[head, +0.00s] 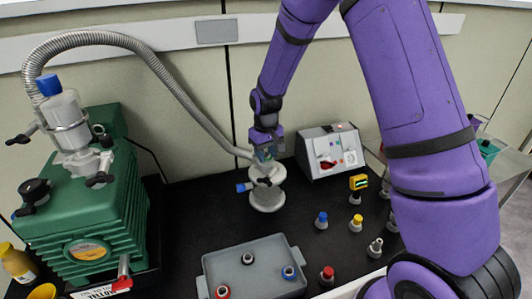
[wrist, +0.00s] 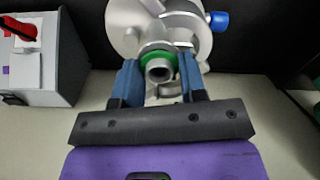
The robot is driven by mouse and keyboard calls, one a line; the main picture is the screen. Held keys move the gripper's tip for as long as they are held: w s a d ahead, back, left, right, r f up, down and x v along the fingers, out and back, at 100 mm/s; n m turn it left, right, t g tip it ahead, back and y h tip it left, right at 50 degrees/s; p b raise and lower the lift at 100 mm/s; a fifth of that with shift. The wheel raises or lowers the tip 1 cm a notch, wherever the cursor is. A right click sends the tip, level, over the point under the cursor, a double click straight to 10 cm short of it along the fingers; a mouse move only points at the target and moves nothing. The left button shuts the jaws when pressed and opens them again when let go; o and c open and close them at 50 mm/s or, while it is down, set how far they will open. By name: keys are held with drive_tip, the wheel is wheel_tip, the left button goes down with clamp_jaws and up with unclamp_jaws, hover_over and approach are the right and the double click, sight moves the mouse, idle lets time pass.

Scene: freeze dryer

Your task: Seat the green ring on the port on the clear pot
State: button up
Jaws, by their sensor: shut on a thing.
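The green ring (wrist: 176,59) shows in the wrist view around a grey metal collar, between the two blue fingers of my gripper (wrist: 161,82). My gripper is shut on it. The pot (head: 267,193), pale grey and shiny, stands upright on the black bench in the head view, with my gripper (head: 266,155) right at its top. In the wrist view the pot (wrist: 125,22) lies just beyond the ring, with its port fittings close behind it. I cannot tell whether the ring touches the port. In the head view the ring is too small and hidden to make out.
A ribbed metal hose (head: 170,80) runs from the green pump (head: 85,215) to beside the pot. A grey control box (head: 330,150) stands close on the right. A grey tray (head: 235,282) with several rings lies in front. Several small capped fittings (head: 321,220) stand to the right.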

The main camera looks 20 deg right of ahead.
drive_tip(key=o, duration=1)
drive_tip(key=shift+a, duration=0.15)
drive_tip(key=shift+a, duration=0.1)
drive_tip(key=shift+c, duration=0.3)
drive_tip(key=shift+w+r, duration=0.1)
drive_tip(key=shift+r, duration=0.95)
drive_tip(key=shift+o, duration=0.2)
drive_tip(key=shift+r, duration=0.4)
drive_tip(key=shift+d+r, duration=0.2)
drive_tip(key=shift+r, duration=1.35)
drive_tip(key=shift+d, duration=0.1)
